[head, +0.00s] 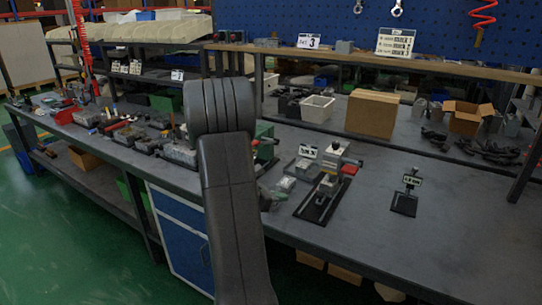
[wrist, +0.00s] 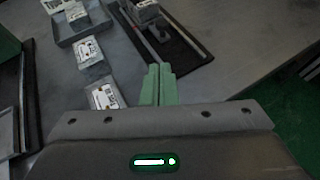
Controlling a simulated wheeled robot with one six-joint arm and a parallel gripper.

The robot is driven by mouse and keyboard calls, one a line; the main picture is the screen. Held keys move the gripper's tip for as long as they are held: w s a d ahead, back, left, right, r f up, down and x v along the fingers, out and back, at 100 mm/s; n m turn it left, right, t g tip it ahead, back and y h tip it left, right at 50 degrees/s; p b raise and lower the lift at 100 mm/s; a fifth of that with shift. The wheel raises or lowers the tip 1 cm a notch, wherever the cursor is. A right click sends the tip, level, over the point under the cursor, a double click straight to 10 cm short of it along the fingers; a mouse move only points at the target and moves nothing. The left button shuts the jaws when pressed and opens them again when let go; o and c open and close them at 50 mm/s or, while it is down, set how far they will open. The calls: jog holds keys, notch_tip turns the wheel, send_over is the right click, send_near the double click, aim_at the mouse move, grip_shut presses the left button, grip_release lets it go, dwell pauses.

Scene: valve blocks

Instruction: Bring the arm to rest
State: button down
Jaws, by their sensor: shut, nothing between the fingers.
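My gripper (wrist: 158,85) shows in the wrist view with its two green fingers pressed together and nothing between them. It hangs above the front part of the workbench (wrist: 228,25), apart from the things lying there. In the head view my dark arm rises in front of the bench and hides part of it; the fingers themselves are not clear there.
A black fixture plate (head: 314,211) with a block and a red part lies right of my arm. A small stand with a label (head: 404,203) stands farther right. A cardboard box (head: 372,113) and a white bin (head: 317,108) stand behind. The right front bench top is clear.

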jog(key=shift+d, duration=0.1)
jog(key=x, duration=1.3)
jog(key=shift+d+r+p, duration=0.15)
jog(key=shift+r+p, duration=0.2)
jog(key=shift+p, duration=0.05)
jog(key=shift+w+d, duration=0.25)
jog(key=shift+d, duration=0.1)
